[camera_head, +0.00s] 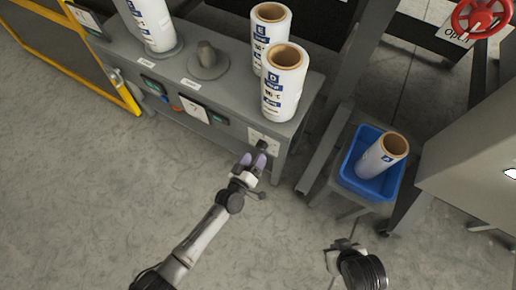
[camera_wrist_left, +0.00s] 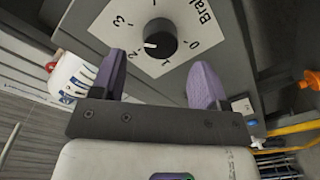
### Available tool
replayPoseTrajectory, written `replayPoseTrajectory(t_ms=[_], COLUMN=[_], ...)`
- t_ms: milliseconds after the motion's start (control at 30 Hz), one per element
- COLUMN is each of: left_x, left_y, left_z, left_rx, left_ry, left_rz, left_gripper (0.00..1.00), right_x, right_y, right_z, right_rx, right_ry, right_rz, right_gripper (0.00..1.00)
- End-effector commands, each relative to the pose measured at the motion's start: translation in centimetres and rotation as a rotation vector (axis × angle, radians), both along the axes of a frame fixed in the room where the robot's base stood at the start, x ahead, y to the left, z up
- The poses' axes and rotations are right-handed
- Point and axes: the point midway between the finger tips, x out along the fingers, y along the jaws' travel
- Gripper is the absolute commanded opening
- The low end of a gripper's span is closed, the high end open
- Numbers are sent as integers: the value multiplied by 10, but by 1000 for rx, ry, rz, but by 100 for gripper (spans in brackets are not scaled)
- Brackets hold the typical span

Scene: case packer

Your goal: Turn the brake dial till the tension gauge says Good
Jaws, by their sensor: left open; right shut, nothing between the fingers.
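The brake dial (camera_wrist_left: 160,38) is a black round knob on a white plate (camera_wrist_left: 110,22) with numbers around it, in the left wrist view. In the head view, the plate (camera_head: 255,137) is on the front of the grey bench. My left gripper (camera_head: 255,162) has purple fingers. It is open in front of the dial, with the knob between and beyond its fingertips, apparently not gripped. My right gripper (camera_head: 343,246) is shut and empty, low over the floor. I cannot make out a tension gauge reading.
White film rolls (camera_head: 283,85) stand on the bench (camera_head: 225,75), beside an empty spindle (camera_head: 207,62). A blue bin (camera_head: 372,195) holding another roll stands to the right. A yellow frame (camera_head: 70,62) is at the left. The floor in front is clear.

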Motion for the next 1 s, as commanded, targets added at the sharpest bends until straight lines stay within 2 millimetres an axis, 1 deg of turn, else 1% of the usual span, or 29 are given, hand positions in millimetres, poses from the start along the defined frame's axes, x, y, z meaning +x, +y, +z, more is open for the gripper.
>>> replayPoseTrajectory(t_ms=[33, 200, 433, 633, 1000], left_x=[-11, -41, -70, -82, -84], left_y=[6, 21, 35, 42, 43], left_z=[4, 4, 4, 3, 3], left_rx=[3, 3, 2, 0, -1], left_ry=[2, 2, 1, 2, 0], left_rz=[0, 0, 0, 0, 0], left_gripper=[68, 68, 68, 68, 68], right_x=[0, 0, 0, 0, 0], right_y=[0, 0, 1, 3, 3], right_z=[9, 21, 31, 34, 35], right_rx=[0, 1, 5, 9, 10], right_ry=[0, 0, 0, -1, -1], right_rz=[0, -1, -4, -5, -6], right_gripper=[0, 0, 0, 0, 0])
